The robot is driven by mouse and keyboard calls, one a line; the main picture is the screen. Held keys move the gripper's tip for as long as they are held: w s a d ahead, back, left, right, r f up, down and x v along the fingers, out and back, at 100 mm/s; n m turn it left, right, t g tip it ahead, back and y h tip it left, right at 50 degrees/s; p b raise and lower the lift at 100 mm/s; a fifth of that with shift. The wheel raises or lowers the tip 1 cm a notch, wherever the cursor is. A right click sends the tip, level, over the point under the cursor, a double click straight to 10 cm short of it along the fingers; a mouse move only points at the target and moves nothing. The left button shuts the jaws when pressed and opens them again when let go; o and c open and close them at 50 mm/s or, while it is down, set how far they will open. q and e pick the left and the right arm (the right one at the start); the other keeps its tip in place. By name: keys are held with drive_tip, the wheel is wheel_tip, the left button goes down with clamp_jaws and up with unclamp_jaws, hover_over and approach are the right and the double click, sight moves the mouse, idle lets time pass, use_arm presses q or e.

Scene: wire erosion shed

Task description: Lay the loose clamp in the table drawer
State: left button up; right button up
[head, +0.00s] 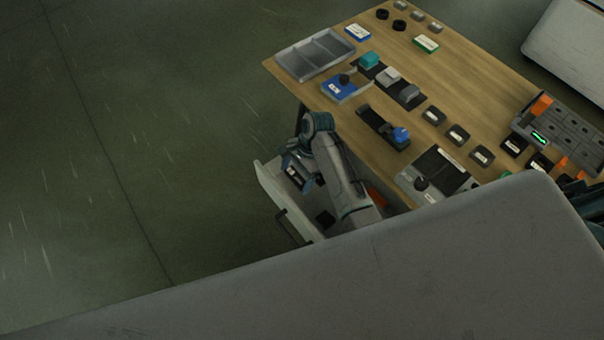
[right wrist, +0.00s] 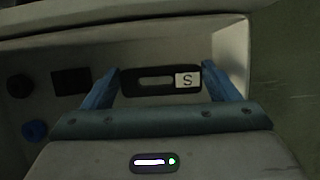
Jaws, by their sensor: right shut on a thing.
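The loose clamp (right wrist: 153,82), a flat black piece with a slot and a white label marked S, lies between the two blue fingers of my right gripper (right wrist: 161,72). The gripper is shut on its ends. In the head view the right gripper (head: 295,168) is at the open table drawer (head: 268,184), and the clamp (head: 295,180) shows dark under it. The clamp is over or inside the drawer, near one wall; I cannot tell whether it touches the floor. The left gripper is not in view.
The drawer (right wrist: 235,50) also holds a black block (right wrist: 72,82), a dark round piece (right wrist: 18,87) and a blue round piece (right wrist: 35,130). The wooden table (head: 465,90) carries a grey tray (head: 282,62), several labelled blocks and fixtures. Open floor lies left of the drawer.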

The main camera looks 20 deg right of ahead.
sight(296, 183)
drive_tip(key=shift+f, duration=2.65)
drive_tip(key=o, duration=1.1)
drive_tip(key=shift+f, duration=0.15)
drive_tip(key=v, duration=1.2)
